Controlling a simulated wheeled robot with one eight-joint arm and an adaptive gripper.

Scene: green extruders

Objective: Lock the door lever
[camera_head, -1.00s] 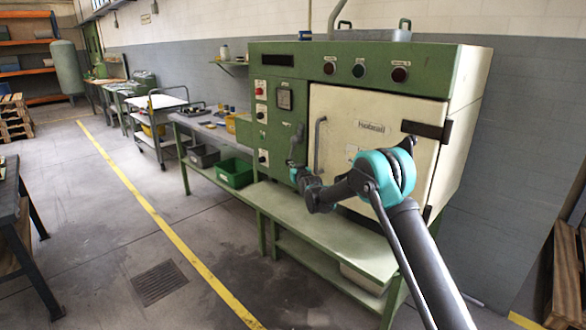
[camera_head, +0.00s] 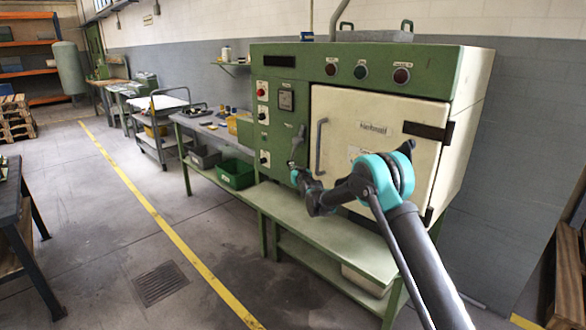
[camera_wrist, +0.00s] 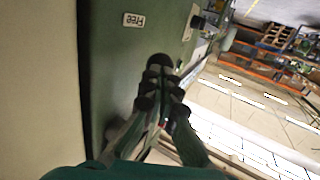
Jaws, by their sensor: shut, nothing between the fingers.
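The green machine (camera_head: 273,160) has a cream door (camera_head: 375,170) that looks closed, with a vertical grey handle (camera_head: 320,146) at its left. The grey door lever (camera_head: 298,138) is on the green panel left of that handle, tilted with its upper end to the right. My gripper (camera_head: 294,173) is at the lever's lower end; I cannot tell whether they touch. In the wrist view my gripper (camera_wrist: 160,68) is shut and empty, close to the green panel (camera_wrist: 115,75). The lever is not clear there.
A green bench (camera_head: 330,238) runs below the door, under my arm. A green bin (camera_head: 236,173) sits on the lower shelf to the left. Red and dark buttons (camera_head: 262,92) are on the panel above the lever.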

